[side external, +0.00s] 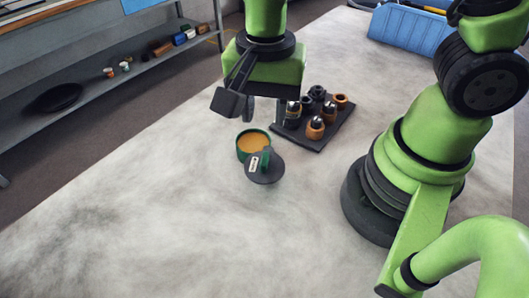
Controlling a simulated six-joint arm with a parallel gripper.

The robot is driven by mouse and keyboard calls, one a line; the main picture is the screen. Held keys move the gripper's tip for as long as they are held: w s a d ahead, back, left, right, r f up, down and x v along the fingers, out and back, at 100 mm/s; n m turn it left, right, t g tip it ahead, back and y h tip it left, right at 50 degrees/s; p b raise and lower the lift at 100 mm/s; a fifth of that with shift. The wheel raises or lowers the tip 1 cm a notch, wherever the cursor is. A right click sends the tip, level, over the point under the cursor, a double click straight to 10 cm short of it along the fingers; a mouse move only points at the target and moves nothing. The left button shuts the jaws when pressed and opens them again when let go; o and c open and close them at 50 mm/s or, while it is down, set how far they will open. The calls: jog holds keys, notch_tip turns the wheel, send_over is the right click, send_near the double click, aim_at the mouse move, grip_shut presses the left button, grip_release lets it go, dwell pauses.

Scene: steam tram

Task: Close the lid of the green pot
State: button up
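The green pot (242,152) stands upright on the pale table, its mouth uncovered, with orange-yellow contents showing. Its dark round lid (265,176) is at the pot's near right side, overlapping the rim in the picture. A green upright handle and a small pale label show on the lid. I cannot tell whether the lid lies on the table or is joined to the pot. My gripper (256,108) hangs above and behind the pot, apart from pot and lid. Its dark fingers look spread, with nothing visible between them.
A dark tray (301,144) with several brown and black small pieces stands right of the pot, close to my gripper. A blue crate (405,29) is at the back right. A grey shelf (85,82) with small items is left of the table. The table's front left is clear.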

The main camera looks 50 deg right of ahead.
aim_at(265, 158)
notch_tip(265, 158, down, 10)
jog(key=shift+f, duration=0.15)
dwell(0.4)
jog(key=shift+c, duration=0.2)
grip_shut()
